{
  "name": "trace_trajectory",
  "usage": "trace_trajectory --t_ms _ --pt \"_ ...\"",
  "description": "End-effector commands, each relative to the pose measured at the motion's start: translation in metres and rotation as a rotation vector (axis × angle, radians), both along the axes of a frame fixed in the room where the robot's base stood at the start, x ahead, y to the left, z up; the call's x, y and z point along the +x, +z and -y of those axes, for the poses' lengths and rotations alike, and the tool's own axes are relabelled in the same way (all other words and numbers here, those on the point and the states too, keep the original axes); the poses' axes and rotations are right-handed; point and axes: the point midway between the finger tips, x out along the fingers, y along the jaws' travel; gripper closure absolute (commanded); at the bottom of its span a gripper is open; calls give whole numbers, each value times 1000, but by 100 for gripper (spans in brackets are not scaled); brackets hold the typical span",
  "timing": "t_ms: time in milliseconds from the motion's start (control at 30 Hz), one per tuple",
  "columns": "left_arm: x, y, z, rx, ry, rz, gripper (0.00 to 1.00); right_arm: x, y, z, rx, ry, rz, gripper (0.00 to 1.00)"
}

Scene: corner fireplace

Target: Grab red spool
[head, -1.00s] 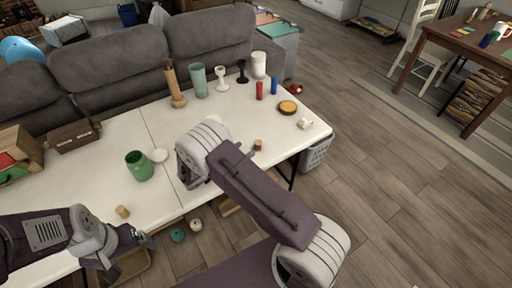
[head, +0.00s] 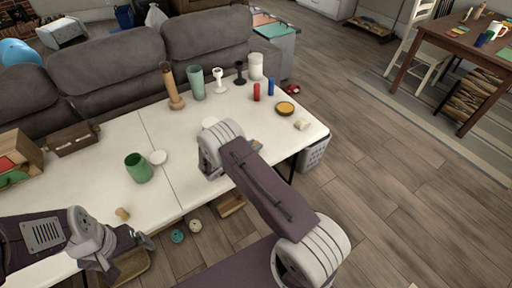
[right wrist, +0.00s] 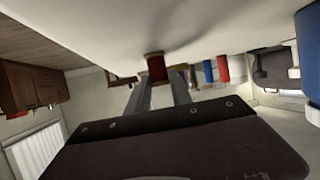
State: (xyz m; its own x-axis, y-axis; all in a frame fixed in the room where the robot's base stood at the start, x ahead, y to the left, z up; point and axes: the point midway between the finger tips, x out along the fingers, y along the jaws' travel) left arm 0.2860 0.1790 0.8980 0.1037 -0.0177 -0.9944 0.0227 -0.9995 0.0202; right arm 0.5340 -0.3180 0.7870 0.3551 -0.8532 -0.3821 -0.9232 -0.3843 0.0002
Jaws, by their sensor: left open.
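In the right wrist view a red spool (right wrist: 157,68) with wooden ends stands on the white table, which appears upside down at the top. My right gripper (right wrist: 159,84) is open, its two fingers reaching toward the spool on either side. I see no clear contact. In the head view the spool (head: 256,144) is mostly hidden behind my right arm, with only a small brownish part showing. My left gripper (head: 148,241) is open and empty at the table's front left edge, near a small wooden piece (head: 122,214).
A red cylinder (head: 257,92) and a blue cylinder (head: 271,87) stand farther back, near a yellow-topped round tin (head: 285,108). A green jar (head: 138,168) and white disc (head: 158,157) stand left. A grey sofa (head: 110,60) borders the table's far side.

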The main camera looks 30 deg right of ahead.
Motion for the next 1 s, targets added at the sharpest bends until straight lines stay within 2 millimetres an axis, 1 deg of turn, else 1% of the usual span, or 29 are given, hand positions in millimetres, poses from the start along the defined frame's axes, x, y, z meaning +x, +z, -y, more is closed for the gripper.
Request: trace_trajectory --t_ms 367,467,567,633,667,1000 --pt "0 0 0 0 0 0 9 0 3 0 0 0 1 100" --pt "0 0 0 0 0 0 9 1 12 0 1 -1 3 100" --pt "0 -1 0 0 0 0 9 1 30 0 1 0 5 100" --pt "0 -2 0 0 0 0 9 -1 45 0 1 0 5 100" --pt "0 -2 0 0 0 0 9 -9 47 2 -1 -1 -1 100" --pt "0 -10 0 0 0 0 9 -85 92 17 1 1 1 100"
